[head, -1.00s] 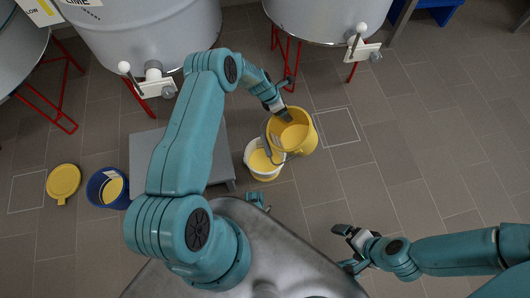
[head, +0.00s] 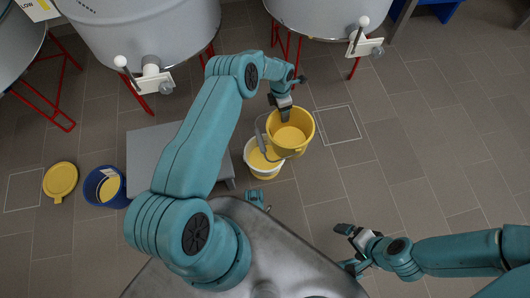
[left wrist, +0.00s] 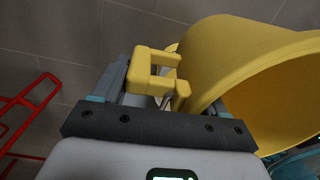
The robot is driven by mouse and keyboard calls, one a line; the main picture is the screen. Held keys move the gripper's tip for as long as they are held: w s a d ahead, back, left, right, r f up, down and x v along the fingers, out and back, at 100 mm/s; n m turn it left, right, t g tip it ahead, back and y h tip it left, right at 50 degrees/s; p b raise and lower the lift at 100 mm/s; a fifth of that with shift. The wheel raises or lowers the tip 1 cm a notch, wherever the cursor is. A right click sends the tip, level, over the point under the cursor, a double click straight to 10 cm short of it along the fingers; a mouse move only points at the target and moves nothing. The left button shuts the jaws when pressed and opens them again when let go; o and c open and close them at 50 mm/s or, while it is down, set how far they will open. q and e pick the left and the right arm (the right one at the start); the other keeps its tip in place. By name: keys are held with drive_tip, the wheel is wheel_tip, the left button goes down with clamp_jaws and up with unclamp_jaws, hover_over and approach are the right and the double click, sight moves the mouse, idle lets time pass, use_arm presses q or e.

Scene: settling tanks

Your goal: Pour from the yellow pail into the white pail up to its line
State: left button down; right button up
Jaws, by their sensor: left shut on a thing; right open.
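The yellow pail (head: 300,148) is off the floor, its mouth partly over the right side of the white pail (head: 265,174). My left gripper (head: 284,103) is shut on its yellow grip, which shows between the fingers in the left wrist view (left wrist: 152,72). There the pail (left wrist: 225,55) appears tilted. Yellow shows inside it, but I cannot tell the liquid level. The white pail stands on the floor with yellow contents. Its line is not visible, and the yellow pail hides part of its mouth. No falling stream is clear. My right gripper (head: 350,248) is open and empty, at lower right.
A blue pail (head: 97,197) with yellow contents and a round yellow lid (head: 60,180) are at left. A grey platform (head: 150,150) stands left of the white pail. Grey tanks (head: 140,40) on red legs line the back. The floor at right is clear.

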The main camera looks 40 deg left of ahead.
use_arm(q)
drive_tip(key=shift+r, duration=0.2)
drive_tip(key=shift+r+p, duration=1.85)
drive_tip(key=shift+r, duration=0.7)
